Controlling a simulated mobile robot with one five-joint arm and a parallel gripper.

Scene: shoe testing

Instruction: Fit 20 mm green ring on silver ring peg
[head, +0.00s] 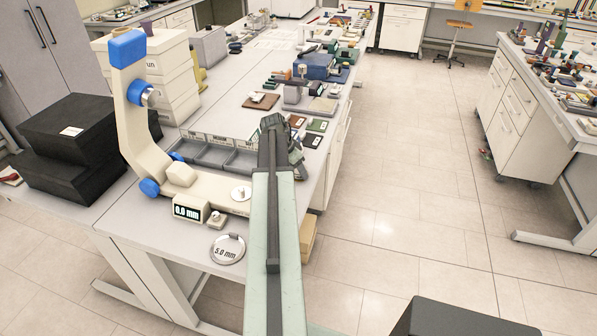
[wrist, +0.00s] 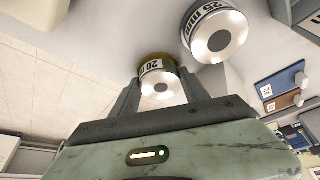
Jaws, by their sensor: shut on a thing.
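My gripper (wrist: 162,88) is shut on a round piece marked 20 (wrist: 155,62) in the wrist view.
A similar piece marked 25 mm (wrist: 216,38) stands close beside the held one. The cream gauge (head: 130,130) stands upright at left, with a 0.0 mm display (head: 188,212). A grey divided tray (head: 215,155) lies behind its foot. A silver 5.0 mm disc (head: 227,249) lies near the front edge.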

